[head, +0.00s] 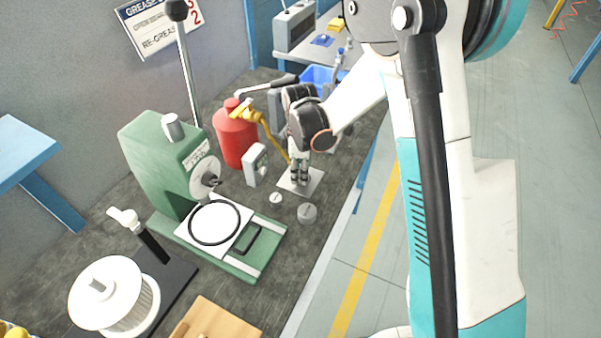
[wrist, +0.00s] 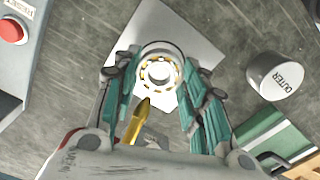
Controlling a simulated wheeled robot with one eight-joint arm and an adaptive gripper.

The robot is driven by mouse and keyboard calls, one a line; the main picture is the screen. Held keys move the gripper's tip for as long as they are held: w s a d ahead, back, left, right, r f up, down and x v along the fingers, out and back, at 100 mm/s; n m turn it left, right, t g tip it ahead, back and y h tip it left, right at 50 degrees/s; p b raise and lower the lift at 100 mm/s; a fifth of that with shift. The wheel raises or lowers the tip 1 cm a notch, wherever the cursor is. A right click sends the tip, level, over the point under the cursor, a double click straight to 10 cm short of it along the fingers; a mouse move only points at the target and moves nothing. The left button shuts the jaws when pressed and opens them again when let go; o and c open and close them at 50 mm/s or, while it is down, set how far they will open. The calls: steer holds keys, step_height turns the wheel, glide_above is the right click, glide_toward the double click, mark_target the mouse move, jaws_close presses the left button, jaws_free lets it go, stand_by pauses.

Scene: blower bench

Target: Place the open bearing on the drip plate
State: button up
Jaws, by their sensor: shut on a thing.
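My gripper (head: 300,178) points straight down over a white plate (head: 287,184) on the dark bench. In the wrist view its teal-padded fingers (wrist: 160,85) are shut on the open bearing (wrist: 160,58), a pale ring with gold-coloured balls showing around a bright centre. The white plate (wrist: 196,48) lies beneath the bearing in that view. I cannot tell whether the bearing touches it.
A metal cylinder marked OUTER (wrist: 280,75) stands beside the plate, with a small disc (head: 276,197) nearby. A brass nozzle (wrist: 138,122) shows close to the fingers. A green press (head: 160,150), grey box (head: 256,165) and red canister (head: 235,138) stand to the left.

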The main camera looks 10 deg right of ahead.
steer(key=shift+f, duration=0.3)
steer(key=shift+d+f, duration=0.1)
steer(key=shift+f, duration=0.05)
steer(key=o, duration=1.1)
steer(key=s+d+r+m+t+p, duration=0.1)
steer(key=s+d+r+m+p, duration=0.1)
steer(key=r, duration=0.8)
steer(key=s+d+r+m+t+p, duration=0.1)
steer(key=s+d+r+m+p, duration=0.1)
steer(key=r, duration=0.9)
steer(key=s+d+r+m+t, duration=0.1)
steer(key=s+d+r+m, duration=0.1)
steer(key=s+m, duration=0.2)
steer(key=s+d+r+m+t, duration=0.2)
steer(key=s+d+r+m, duration=0.1)
steer(key=s, duration=0.5)
steer(key=s+d+r+m+t, duration=0.2)
steer(key=s+d+m, duration=0.1)
steer(key=s, duration=0.4)
steer(key=shift+s+r+m, duration=0.1)
steer(key=shift+r+m, duration=0.2)
steer(key=shift+m, duration=0.6)
